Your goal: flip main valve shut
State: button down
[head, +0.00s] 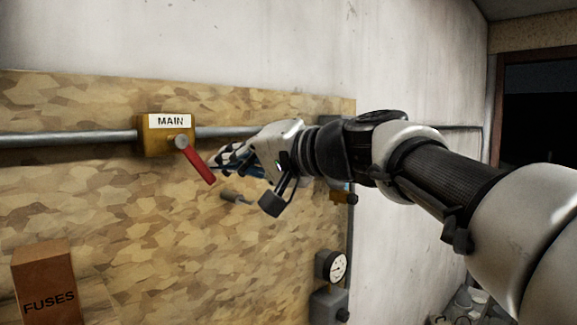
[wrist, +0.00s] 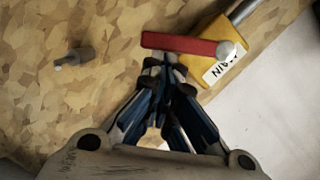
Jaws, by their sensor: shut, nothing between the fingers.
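The main valve is a yellow block (head: 152,140) with a white MAIN label, set in a horizontal grey pipe on the board. Its red lever (head: 198,163) slants down and right from the pivot, at an angle to the pipe. In the wrist view the red lever (wrist: 180,44) lies just beyond the fingertips, with the yellow block (wrist: 208,80) to its right. My gripper (head: 220,158) is right of the lever, fingers pointing left towards it. In the wrist view my gripper (wrist: 163,64) is shut and empty, its tips close below the lever; I cannot tell whether they touch.
A grey peg (head: 236,196) sticks out of the board below my gripper. A brown FUSES box (head: 46,285) is at lower left. A round gauge (head: 334,266) and a small brass-coloured fitting (head: 343,198) are at right. The board below the valve is mostly clear.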

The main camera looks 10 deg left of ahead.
aim_at(206, 179)
jog(key=f+m+b, duration=0.1)
jog(key=s+a+f+m+y+b, duration=0.1)
jog(key=b, duration=0.1)
jog(key=f+m+b, duration=0.1)
jog(key=m, duration=0.1)
jog(key=shift+s+a, duration=0.15)
jog(key=shift+s, duration=0.1)
jog(key=shift+s+a+f+m+b, duration=0.15)
jog(key=shift+s+a+m+b, duration=0.2)
jog(key=shift+b, duration=0.35)
